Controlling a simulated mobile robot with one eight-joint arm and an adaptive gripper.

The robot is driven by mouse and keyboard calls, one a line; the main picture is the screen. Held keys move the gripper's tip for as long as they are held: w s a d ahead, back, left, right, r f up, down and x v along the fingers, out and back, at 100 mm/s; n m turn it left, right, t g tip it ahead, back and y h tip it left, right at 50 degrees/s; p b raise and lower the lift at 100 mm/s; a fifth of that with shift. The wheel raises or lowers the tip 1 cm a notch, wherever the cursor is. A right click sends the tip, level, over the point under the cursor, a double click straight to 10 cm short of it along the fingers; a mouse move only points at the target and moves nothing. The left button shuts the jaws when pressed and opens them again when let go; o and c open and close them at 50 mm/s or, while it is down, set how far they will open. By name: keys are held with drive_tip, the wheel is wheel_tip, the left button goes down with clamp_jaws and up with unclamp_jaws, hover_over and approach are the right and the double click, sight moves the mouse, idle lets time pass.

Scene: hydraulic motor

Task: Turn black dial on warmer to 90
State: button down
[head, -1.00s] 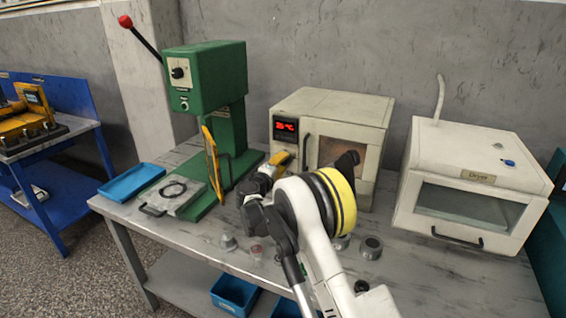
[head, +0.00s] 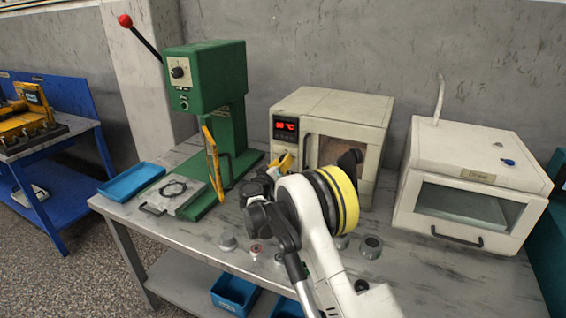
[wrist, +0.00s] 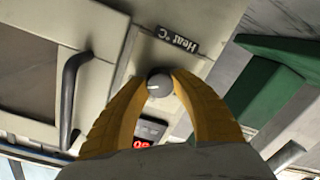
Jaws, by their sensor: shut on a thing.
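The warmer (head: 340,105) is a cream box on the table with a red-lit display (head: 286,127) that appears to read 90 °C. In the wrist view, which looks upside down, the dial (wrist: 159,86) is a small dark grey knob with a pale mark, beside the "Heat °C" label (wrist: 177,40). My gripper (wrist: 160,78) has its yellow fingers shut on the dial from both sides. In the head view my gripper (head: 287,163) is at the warmer's front panel, and my arm hides the dial.
The warmer's dark door handle (wrist: 72,95) is close beside my gripper. A green press (head: 205,85) stands left of the warmer and a white dryer (head: 470,190) right. Small metal parts (head: 371,247) lie on the table (head: 440,275) near my arm.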

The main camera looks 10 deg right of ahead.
drive_tip(key=shift+m, duration=0.3)
idle(0.4)
drive_tip(key=c, duration=1)
unclamp_jaws()
drive_tip(key=v, duration=1.2)
drive_tip(key=shift+d, duration=0.1)
